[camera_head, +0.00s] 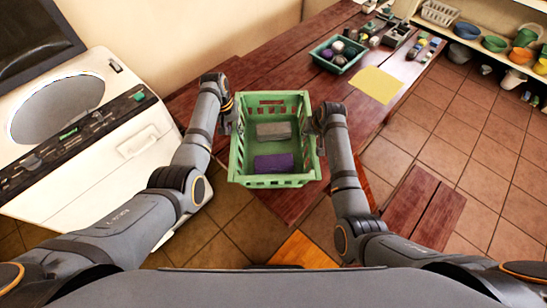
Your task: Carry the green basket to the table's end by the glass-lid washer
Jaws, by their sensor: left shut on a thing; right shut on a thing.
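The green basket (239,160) is held between my two grippers in front of me, over the near end of the dark red wooden table (300,75). A grey block (273,130) and a purple block (274,163) lie inside it. My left gripper (236,120) is shut on the basket's left side. My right gripper (316,124) is shut on its right side. The fingertips are partly hidden at the rim. I cannot tell whether the basket's bottom touches the table. The white washer (120,140) with a round glass lid (58,106) stands at the left.
A dark green tray (338,57) with round items, a yellow sheet (377,85) and several small tools stand farther along the table. A wooden bench (424,208) is at the right. Shelves (490,55) with bowls stand at the far right. Tiled floor is open between.

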